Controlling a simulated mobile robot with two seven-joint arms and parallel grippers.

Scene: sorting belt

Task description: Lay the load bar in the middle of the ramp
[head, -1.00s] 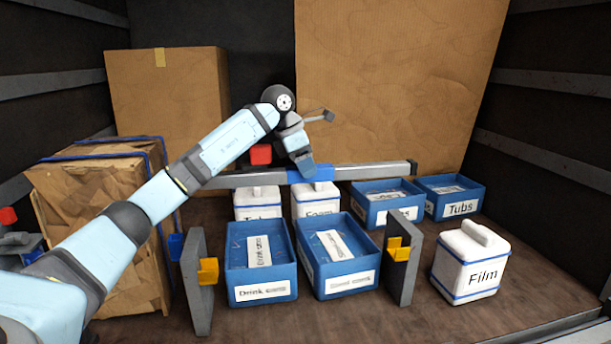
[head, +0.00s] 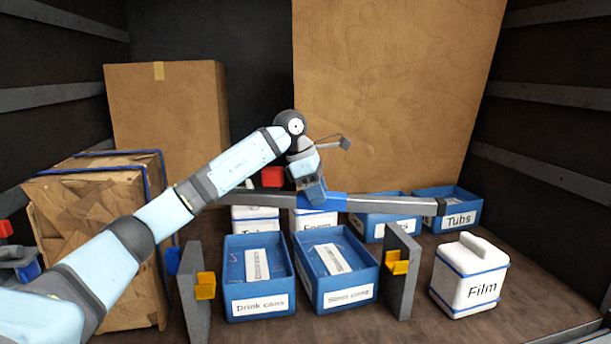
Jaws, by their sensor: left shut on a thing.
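The load bar (head: 390,205) is a long grey bar with a blue middle section and dark ends. It is held up roughly level, across the picture, over the rear row of containers. My left gripper (head: 318,197) is shut on its blue middle. The left part of the bar passes behind my left arm. I cannot make out a ramp as such. Two grey upright plates with yellow brackets, the left plate (head: 192,300) and the right plate (head: 402,290), stand on the floor nearer to me. My right gripper does not show clearly.
Two blue bins, Drink cans (head: 260,305) and its right neighbour (head: 350,293), stand between the plates. A white Film tub (head: 470,275) is at right. A Tubs bin (head: 460,218) stands behind.

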